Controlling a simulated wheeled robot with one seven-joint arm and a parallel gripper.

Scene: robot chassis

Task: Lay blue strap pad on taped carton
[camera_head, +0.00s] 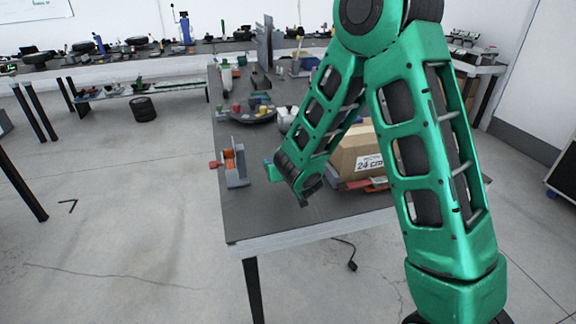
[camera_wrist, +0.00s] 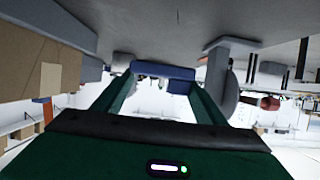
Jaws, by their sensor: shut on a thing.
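The carton (camera_head: 352,150) is a brown box with a white printed label, standing on the grey table behind my arm, which hides part of it. A brown cardboard face that looks like the carton (camera_wrist: 45,72) shows at the left of the wrist view. My gripper (camera_wrist: 162,76) is shut on the blue strap pad (camera_wrist: 155,70), which spans its green fingertips. In the head view my gripper (camera_head: 273,170) is small and partly hidden, left of the carton and above the table. The pad is apart from the carton.
A grey and orange fixture (camera_head: 235,165) stands near the table's left edge. A dark round tray (camera_head: 252,114) with small parts lies behind it. Red flat items (camera_head: 378,183) lie in front of the carton. The table's near left corner is clear.

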